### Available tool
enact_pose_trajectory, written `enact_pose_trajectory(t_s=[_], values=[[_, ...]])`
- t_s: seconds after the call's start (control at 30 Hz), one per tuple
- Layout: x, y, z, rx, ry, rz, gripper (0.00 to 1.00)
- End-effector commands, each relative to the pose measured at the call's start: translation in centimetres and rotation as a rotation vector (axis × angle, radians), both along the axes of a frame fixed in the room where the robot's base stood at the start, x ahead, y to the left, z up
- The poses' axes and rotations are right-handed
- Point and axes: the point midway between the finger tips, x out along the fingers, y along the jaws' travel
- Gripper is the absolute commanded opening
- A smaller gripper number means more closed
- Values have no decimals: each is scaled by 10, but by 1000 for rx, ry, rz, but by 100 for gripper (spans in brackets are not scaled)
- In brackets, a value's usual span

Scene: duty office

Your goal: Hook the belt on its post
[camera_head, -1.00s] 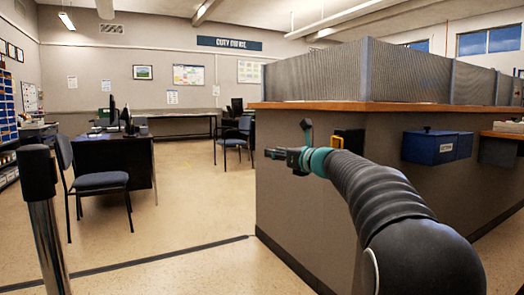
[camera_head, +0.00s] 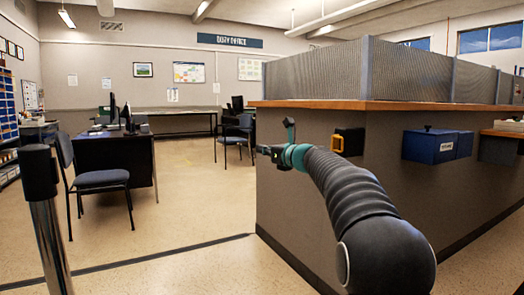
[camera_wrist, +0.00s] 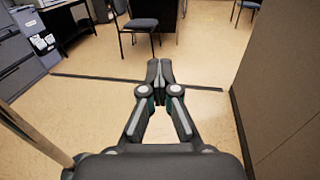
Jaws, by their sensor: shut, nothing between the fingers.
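A post with a dark head (camera_head: 38,172) and a shiny metal shaft stands upright at the left edge of the head view. In the wrist view a pale metal shaft (camera_wrist: 35,135), probably the same post, slants at lower left. No drawn-out belt strip shows. My gripper (camera_head: 264,150) is in front of the counter's left corner, left of the yellow piece and apart from it. In the wrist view its fingertips (camera_wrist: 159,70) meet, with nothing between them.
The grey counter (camera_head: 300,195) with a wooden top fills the right side, with a blue box (camera_head: 430,146) on its face. Left and behind are a chair (camera_head: 98,180) and a desk (camera_head: 110,155). The floor (camera_head: 185,210) between post and counter is clear.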

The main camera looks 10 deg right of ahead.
Motion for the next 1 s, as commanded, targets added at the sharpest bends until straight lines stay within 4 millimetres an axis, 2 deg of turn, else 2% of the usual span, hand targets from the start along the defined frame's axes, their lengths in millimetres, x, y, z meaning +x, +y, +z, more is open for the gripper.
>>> enact_pose_trajectory(t_s=[0.2,0.27,0.33,0.37,0.77,1.0], values=[[0,0,0,0,0,0,0],[0,0,0,0,0,0,13],[0,0,0,0,0,0,30],[0,0,0,0,0,0,35],[-6,-3,1,1,0,-1,35],[-40,-23,1,1,0,-3,35]])
